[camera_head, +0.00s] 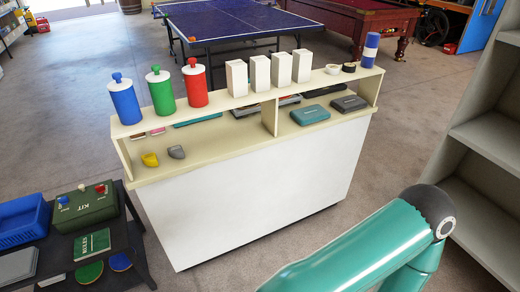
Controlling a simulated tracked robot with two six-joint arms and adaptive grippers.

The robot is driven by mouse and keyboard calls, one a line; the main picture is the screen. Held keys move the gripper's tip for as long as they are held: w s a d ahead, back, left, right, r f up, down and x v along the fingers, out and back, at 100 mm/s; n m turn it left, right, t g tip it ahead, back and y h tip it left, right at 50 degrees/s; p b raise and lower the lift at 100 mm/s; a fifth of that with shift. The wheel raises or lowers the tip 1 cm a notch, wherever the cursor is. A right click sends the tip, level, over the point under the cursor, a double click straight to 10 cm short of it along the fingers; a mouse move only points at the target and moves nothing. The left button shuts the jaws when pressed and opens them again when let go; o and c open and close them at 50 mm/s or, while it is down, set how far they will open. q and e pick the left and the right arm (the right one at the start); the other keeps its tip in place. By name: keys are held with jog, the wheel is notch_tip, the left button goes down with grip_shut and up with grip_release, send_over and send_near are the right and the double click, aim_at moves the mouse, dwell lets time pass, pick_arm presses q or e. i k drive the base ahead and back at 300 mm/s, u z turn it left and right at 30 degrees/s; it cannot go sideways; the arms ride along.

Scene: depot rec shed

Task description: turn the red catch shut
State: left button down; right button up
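A dark green box marked KIT (88,212) sits on a dark low stand at the lower left. A small red catch (101,189) shows on the box toward its right end. A small blue piece (63,200) is toward its left end, and a small white piece is near the back edge. The red catch is too small to tell how it is turned. A teal arm of mine reaches in at the lower right, with its dark joint near the right edge. Neither gripper is in view.
A blue crate (24,222) stands left of the box, with a green book (92,244) in front. A white counter (262,190) fills the middle, bearing blue, green and red canisters and white boxes. Grey shelving (488,135) stands at the right.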

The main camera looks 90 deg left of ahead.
aim_at(101, 190)
jog(key=z, duration=0.5)
jog(key=i, duration=0.2)
jog(key=u, duration=3.5)
jog(key=i, duration=0.35)
jog(key=u, duration=1.75)
jog(key=k, duration=0.55)
jog(key=u, duration=0.5)
jog(key=i, duration=1.6)
jog(key=z, duration=0.5)
